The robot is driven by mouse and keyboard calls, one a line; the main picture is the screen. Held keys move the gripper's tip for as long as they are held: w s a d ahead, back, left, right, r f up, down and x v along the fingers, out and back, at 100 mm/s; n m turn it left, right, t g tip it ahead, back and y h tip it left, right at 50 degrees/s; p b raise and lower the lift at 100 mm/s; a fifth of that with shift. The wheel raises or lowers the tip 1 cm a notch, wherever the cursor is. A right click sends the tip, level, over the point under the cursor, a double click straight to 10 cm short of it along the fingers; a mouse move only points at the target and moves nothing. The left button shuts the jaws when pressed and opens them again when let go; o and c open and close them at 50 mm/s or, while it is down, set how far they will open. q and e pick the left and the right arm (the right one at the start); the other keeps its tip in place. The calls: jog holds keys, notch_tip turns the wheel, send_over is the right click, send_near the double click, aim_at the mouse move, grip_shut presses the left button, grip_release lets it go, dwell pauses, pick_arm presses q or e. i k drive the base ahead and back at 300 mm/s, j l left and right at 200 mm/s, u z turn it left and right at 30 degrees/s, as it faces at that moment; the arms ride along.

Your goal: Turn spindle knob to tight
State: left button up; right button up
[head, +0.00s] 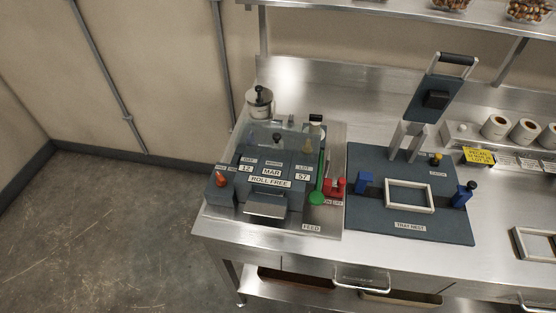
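A label machine (237,200) stands on the left part of the steel counter. A white roll (259,105) sits at its back left corner, with a dark upright knob (259,90) on top that looks like the spindle knob; its turned position is too small to read. A sign on the machine reads "ROLL FREE" (270,182). Small plates above it read 12, MAR and 57. A clear cover (290,140) stands over the machine's rear part. Neither of my grippers is in view.
A dark tray-nest press (410,225) with a raised handle (457,59) stands right of the machine. Spare rolls (495,127) and a yellow note (479,156) are at right. A shelf (400,12) overhangs the back.

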aim_at(221, 182)
jog(key=k+l+u, duration=0.1)
jog(key=l, duration=0.25)
jog(key=k+l, duration=0.1)
jog(key=l, duration=0.25)
jog(key=k+l+u, duration=0.15)
jog(key=l, duration=0.25)
jog(key=k+l, duration=0.1)
jog(key=l, duration=0.25)
jog(key=k+l+u, duration=0.15)
jog(key=l, duration=0.15)
